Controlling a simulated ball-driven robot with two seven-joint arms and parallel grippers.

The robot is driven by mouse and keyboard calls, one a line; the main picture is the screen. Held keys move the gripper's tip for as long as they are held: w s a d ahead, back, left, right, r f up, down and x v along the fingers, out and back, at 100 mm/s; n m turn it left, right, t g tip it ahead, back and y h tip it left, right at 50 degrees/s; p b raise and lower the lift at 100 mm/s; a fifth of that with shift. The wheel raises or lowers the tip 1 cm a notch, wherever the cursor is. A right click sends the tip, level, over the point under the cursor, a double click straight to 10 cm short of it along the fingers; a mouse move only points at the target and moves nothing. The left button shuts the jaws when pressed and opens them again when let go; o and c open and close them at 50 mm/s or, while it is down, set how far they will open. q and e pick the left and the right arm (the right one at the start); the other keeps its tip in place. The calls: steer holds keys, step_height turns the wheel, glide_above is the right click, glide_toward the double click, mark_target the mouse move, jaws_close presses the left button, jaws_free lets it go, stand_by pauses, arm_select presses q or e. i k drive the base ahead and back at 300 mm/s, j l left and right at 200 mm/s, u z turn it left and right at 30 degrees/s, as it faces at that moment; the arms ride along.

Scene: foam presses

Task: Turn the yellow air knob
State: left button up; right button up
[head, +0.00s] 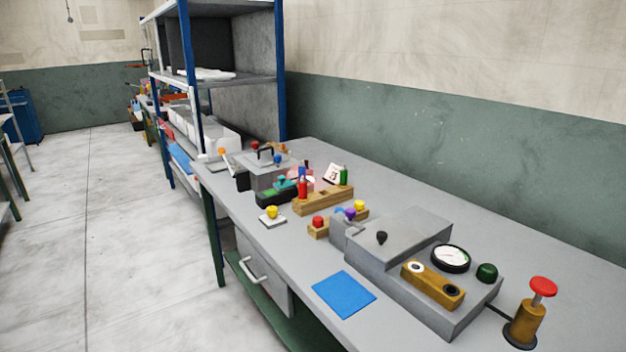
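A small yellow knob (272,211) stands on a pale square base near the left front edge of the grey workbench (420,205). Another small yellow piece (359,206) shows behind the grey press block, beside a purple one. I cannot tell from this view which of them is the air knob. Neither of my grippers is in view.
A grey machine (405,245) with a gauge (450,258) and a wooden strip fills the bench's right part. A red-topped plunger (543,288) stands at the right. A blue mat (343,295) lies in front. A shelf rack (280,70) stands beyond. Floor at left is clear.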

mark_target(272, 211)
steer(key=i+l+u, duration=0.1)
steer(key=l, duration=0.45)
steer(key=z, duration=0.5)
steer(key=i+j+z, duration=0.15)
steer(key=j+z, duration=0.2)
steer(key=i+j+z, duration=0.1)
steer(key=j+z, duration=0.25)
steer(key=i+j+z, duration=0.1)
steer(key=j+z, duration=0.25)
steer(key=l, duration=0.1)
